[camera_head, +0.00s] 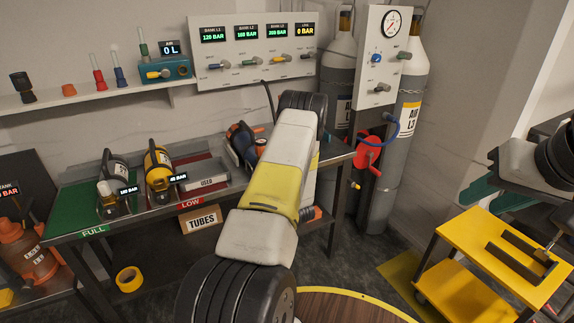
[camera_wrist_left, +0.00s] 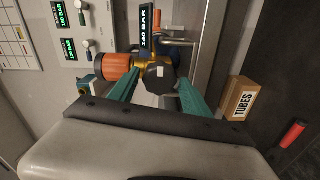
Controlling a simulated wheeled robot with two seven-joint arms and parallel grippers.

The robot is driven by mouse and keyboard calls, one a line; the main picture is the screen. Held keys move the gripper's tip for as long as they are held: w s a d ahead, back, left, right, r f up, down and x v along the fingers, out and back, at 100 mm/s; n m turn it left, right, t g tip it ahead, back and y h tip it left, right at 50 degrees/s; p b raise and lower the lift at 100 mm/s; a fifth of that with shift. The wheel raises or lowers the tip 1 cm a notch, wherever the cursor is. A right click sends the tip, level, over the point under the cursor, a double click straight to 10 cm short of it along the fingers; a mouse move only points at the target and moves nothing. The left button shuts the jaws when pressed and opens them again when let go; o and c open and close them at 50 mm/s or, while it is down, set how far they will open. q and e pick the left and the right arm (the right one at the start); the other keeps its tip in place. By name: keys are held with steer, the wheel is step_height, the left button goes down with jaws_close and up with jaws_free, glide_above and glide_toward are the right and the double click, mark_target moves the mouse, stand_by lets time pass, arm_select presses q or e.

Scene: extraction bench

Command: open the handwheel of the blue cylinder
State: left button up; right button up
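In the left wrist view, a dark faceted handwheel (camera_wrist_left: 158,78) sits on a brass-coloured valve, with an orange round part (camera_wrist_left: 113,67) to its left and a blue part behind it. A display above it reads 140 BAR. My left gripper (camera_wrist_left: 159,88) is open, its teal fingers apart on either side of the handwheel; contact is unclear. In the head view, the blue cylinder (camera_head: 238,137) with orange parts lies on the bench, partly hidden by my left arm, which also hides the left gripper. My right gripper (camera_head: 490,195) is far right, away from the bench; its finger gap is unclear.
A grey cylinder (camera_head: 115,170) and a yellow cylinder (camera_head: 158,172) lie left on the bench, beside a USED tray (camera_head: 218,188). A valve panel (camera_head: 255,60) hangs behind. Tall air cylinders (camera_head: 404,130) and a red hose reel (camera_head: 368,153) stand right, near a yellow cart (camera_head: 455,265).

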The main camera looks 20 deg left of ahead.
arm_select(q)
steer(key=shift+o, duration=0.4)
steer(key=v, duration=0.7)
steer(key=shift+s+d, duration=0.25)
steer(key=shift+s, duration=0.05)
